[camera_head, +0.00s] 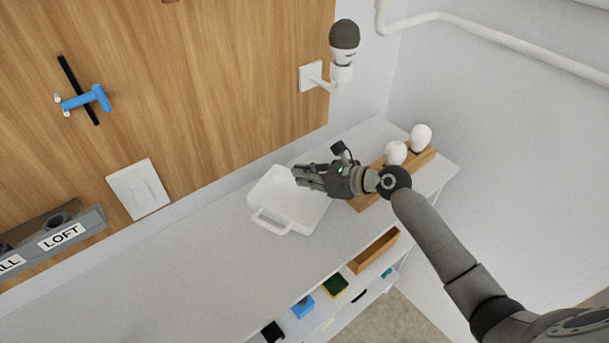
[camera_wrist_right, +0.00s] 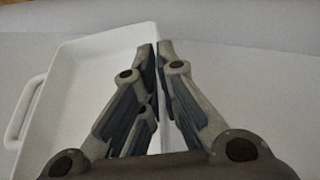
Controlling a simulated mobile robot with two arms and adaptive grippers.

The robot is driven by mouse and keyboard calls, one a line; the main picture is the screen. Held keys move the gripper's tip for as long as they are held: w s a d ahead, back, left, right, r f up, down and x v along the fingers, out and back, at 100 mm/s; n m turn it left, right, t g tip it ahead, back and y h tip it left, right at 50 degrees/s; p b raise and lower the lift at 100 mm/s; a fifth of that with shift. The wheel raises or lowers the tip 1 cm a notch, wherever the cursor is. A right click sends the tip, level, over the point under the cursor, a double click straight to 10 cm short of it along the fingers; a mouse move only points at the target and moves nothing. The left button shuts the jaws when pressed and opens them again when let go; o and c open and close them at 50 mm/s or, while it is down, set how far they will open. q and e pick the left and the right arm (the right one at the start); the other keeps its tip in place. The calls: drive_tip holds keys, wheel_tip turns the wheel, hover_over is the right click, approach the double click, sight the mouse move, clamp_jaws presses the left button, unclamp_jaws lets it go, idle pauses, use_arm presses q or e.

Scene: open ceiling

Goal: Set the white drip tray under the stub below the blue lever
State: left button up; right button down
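The white drip tray (camera_head: 262,190) lies on the grey-white counter, with its loop handle towards the front left. I cannot make out clearly which part is the stub. My left gripper is not in view.
A wall lamp (camera_head: 342,72) sticks out above the counter. White bulbs (camera_head: 420,136) stand on a wooden block right of my gripper. A white switch plate (camera_head: 139,189) and a labelled grey rack (camera_head: 58,232) are on the wall. The counter (camera_head: 170,265) left of the tray is clear.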

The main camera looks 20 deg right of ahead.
drive_tip(key=shift+s+a+f, duration=0.1)
drive_tip(key=shift+s+f, duration=0.1)
drive_tip(key=shift+f, duration=0.35)
drive_tip(key=shift+s+a+f, duration=0.1)
drive_tip(key=shift+s+f, duration=0.1)
drive_tip(key=shift+f, duration=0.35)
drive_tip(key=c, duration=1.6)
unclamp_jaws()
drive_tip(key=shift+o, duration=0.2)
drive_tip(key=v, duration=0.5)
drive_tip(key=w+r+v, duration=0.1)
drive_tip(key=v, duration=0.1)
drive_tip(key=shift+s+d+r, duration=0.2)
drive_tip(key=shift+s+d, duration=0.05)
drive_tip(key=shift+d, duration=0.15)
drive_tip(key=shift+s+d+r, duration=0.15)
drive_tip(key=shift+r, duration=0.35)
